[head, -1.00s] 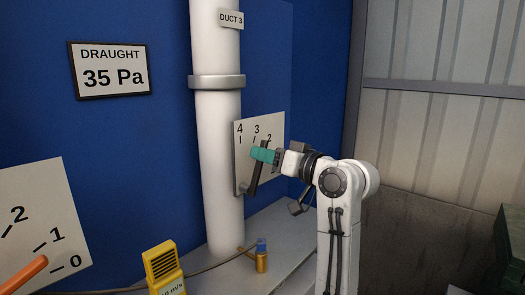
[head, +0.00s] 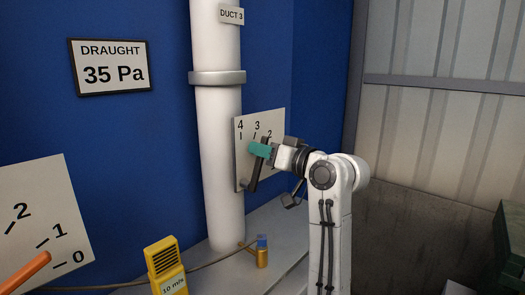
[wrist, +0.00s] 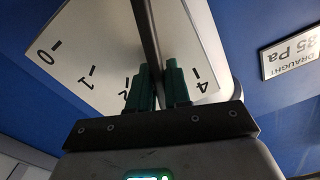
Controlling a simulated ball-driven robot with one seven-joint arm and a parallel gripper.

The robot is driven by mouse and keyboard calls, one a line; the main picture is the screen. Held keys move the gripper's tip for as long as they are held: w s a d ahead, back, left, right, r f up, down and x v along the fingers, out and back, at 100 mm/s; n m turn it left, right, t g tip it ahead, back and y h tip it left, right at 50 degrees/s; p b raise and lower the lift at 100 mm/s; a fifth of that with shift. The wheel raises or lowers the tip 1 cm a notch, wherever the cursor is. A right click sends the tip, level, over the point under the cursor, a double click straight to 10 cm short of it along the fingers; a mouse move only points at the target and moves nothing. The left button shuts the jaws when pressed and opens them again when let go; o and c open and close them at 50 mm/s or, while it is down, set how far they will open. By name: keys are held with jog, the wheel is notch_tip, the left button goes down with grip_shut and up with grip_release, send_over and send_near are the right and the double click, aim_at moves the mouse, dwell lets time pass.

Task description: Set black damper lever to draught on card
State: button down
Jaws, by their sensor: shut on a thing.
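The black damper lever (head: 254,177) is pivoted low on a white scale plate (head: 279,120) beside the white duct. Its upper end leans slightly right, near the 3 mark; the gripper hides its tip, so I cannot tell its exact reading. My gripper (head: 260,150) has teal fingers shut on the lever's upper part. In the wrist view the lever (wrist: 147,30) runs between both fingers (wrist: 158,88), with 2 and 4 on either side and the 3 hidden. The draught card (head: 110,66) on the blue wall reads 35 Pa; part of it shows in the wrist view (wrist: 291,54).
The white duct (head: 217,130), labelled DUCT 3, stands just left of the plate. Another scale with an orange lever (head: 27,273) is at lower left. A yellow meter (head: 166,266) reading 10 m/s and a small brass fitting (head: 262,257) are below. Green boxes (head: 510,240) are at far right.

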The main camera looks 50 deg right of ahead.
dwell(0.3)
jog(key=d+f+m+p, duration=0.1)
jog(key=m, duration=0.1)
jog(key=d+f+m+p, duration=0.1)
jog(key=d+m, duration=0.1)
jog(key=shift+d+m+p, duration=0.15)
jog(key=shift+m+p, duration=0.15)
jog(key=shift+m, duration=0.1)
jog(key=c, duration=1.2)
grip_release()
jog(key=shift+o, duration=0.2)
